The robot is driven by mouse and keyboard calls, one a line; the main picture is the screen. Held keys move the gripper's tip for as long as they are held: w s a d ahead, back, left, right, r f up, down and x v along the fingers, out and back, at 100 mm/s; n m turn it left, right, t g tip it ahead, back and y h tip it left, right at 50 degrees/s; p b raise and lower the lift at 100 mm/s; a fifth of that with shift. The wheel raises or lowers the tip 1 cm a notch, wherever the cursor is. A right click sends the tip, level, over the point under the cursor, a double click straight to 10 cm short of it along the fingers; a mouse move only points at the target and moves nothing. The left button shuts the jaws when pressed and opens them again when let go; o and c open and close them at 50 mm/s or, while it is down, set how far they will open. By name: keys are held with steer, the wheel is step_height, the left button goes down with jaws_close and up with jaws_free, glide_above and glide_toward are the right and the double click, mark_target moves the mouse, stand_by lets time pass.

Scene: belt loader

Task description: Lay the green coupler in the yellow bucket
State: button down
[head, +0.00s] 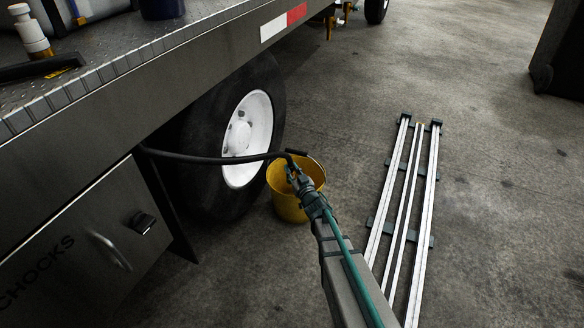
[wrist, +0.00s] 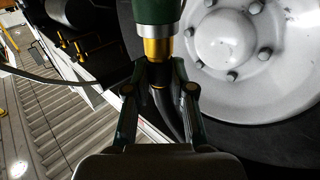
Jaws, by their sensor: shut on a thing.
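The green coupler (wrist: 157,12), with a silver collar and a brass end, stands at the top middle of the wrist view. My gripper (wrist: 157,80) is shut on it at its brass and black hose end. In the head view my gripper (head: 293,172) overlaps the yellow bucket (head: 285,207) in the picture. How far above or beside the bucket it is, I cannot tell. The bucket stands upright on the floor by the wheel. Its inside is partly hidden by my gripper. The coupler is too small and dark to make out clearly in the head view.
A black hose (head: 205,158) runs from under the truck bed to my gripper. The truck wheel (head: 240,135) is close left of the bucket. A rack of pale metal rails (head: 392,190) lies on the floor at right. Bare floor lies between rack and bucket.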

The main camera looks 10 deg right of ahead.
steer(key=shift+f+b, duration=1.4)
steer(key=shift+f, duration=1.55)
steer(key=c, duration=0.9)
jaws_free()
steer(key=v, duration=1.2)
